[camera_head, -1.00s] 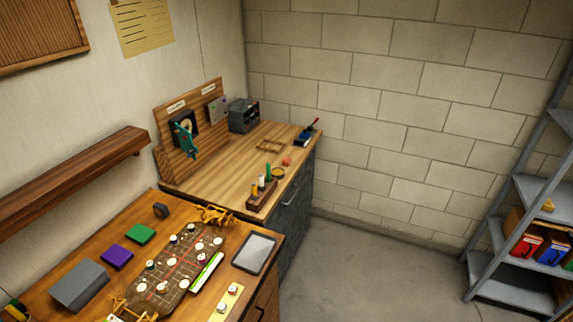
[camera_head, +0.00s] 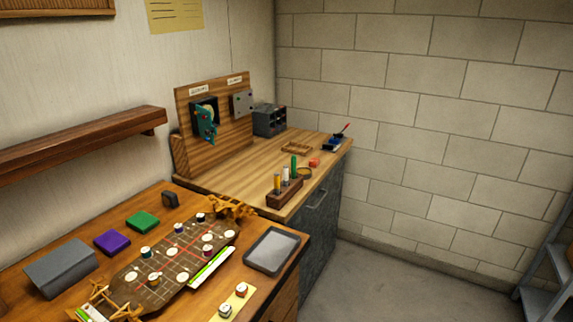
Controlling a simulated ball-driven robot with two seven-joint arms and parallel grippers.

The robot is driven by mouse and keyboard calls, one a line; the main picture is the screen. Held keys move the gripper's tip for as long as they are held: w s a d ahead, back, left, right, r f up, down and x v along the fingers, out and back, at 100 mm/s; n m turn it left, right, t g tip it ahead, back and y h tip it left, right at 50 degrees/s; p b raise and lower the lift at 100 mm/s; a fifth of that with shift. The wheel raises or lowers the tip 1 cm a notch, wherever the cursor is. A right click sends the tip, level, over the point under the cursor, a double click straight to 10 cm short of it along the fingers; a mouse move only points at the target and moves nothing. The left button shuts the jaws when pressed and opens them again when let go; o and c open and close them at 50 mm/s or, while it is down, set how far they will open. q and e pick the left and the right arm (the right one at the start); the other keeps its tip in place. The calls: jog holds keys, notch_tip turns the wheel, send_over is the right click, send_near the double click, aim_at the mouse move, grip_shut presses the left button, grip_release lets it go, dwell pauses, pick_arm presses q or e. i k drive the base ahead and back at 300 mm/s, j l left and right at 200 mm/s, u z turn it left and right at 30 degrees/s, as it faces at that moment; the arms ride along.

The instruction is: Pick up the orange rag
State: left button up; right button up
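A small orange-red item (camera_head: 314,162) lies on the far wooden workbench (camera_head: 235,178), toward its right side. It is too small for me to tell whether it is the orange rag, and no other cloth-like orange thing shows. Neither of my grippers is in view.
The nearer table holds a game board (camera_head: 180,262) and a grey tray (camera_head: 272,250). Floor (camera_head: 375,280) at right is clear.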

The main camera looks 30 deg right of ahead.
aim_at(314, 162)
jog(key=i+l+u, duration=0.1)
jog(key=l+u, duration=0.15)
jog(key=l, duration=0.15)
jog(key=i+l+u, duration=0.1)
jog(key=l+u, duration=0.45)
jog(key=l, duration=0.25)
